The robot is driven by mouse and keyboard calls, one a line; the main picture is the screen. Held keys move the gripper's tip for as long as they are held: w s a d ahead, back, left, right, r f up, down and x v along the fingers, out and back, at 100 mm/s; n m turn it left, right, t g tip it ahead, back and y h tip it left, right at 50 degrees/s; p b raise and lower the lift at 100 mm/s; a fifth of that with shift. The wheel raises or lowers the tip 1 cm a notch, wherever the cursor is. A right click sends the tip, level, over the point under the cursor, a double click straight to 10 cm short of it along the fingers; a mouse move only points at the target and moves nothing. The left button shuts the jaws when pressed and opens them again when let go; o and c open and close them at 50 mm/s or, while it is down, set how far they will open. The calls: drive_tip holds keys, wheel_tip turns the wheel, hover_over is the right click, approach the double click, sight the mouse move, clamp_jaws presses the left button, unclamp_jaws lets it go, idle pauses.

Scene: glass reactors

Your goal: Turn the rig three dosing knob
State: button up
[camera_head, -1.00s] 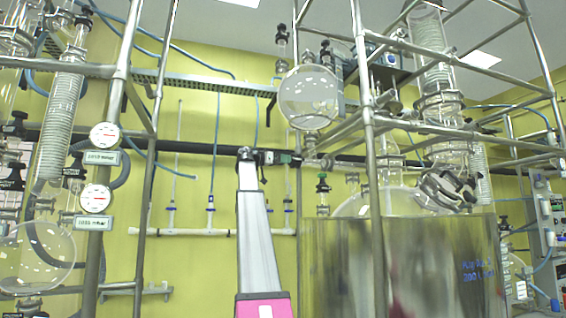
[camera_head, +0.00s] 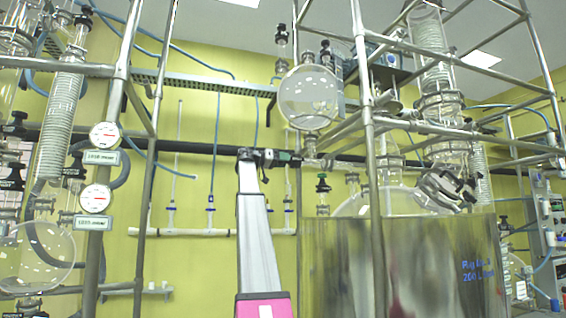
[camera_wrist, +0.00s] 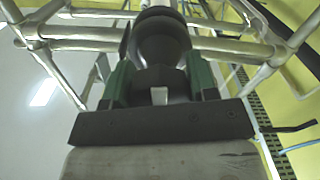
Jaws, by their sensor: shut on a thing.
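A dark round dosing knob (camera_wrist: 160,42) fills the space between the green fingers of my gripper (camera_wrist: 160,80) in the wrist view. The gripper is shut on it. In the head view my gripper (camera_head: 286,157) is small, at the top of my arm, beside the glass and metal valve fitting (camera_head: 310,146) under a round glass flask (camera_head: 308,97). The knob itself is too small and covered to make out there. Its turn angle cannot be told.
Steel frame bars (camera_head: 366,130) stand just right of my gripper, with a large shiny vessel (camera_head: 430,265) below. A white pipe with blue valves (camera_head: 210,232) runs along the yellow wall behind. Two gauges (camera_head: 104,135) are on the left post.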

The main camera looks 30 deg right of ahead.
drive_tip(key=n, duration=1.2)
drive_tip(key=shift+n, duration=0.4)
idle(0.3)
drive_tip(key=o, duration=0.9)
drive_tip(key=v, duration=1.1)
drive_tip(key=shift+d, duration=0.1)
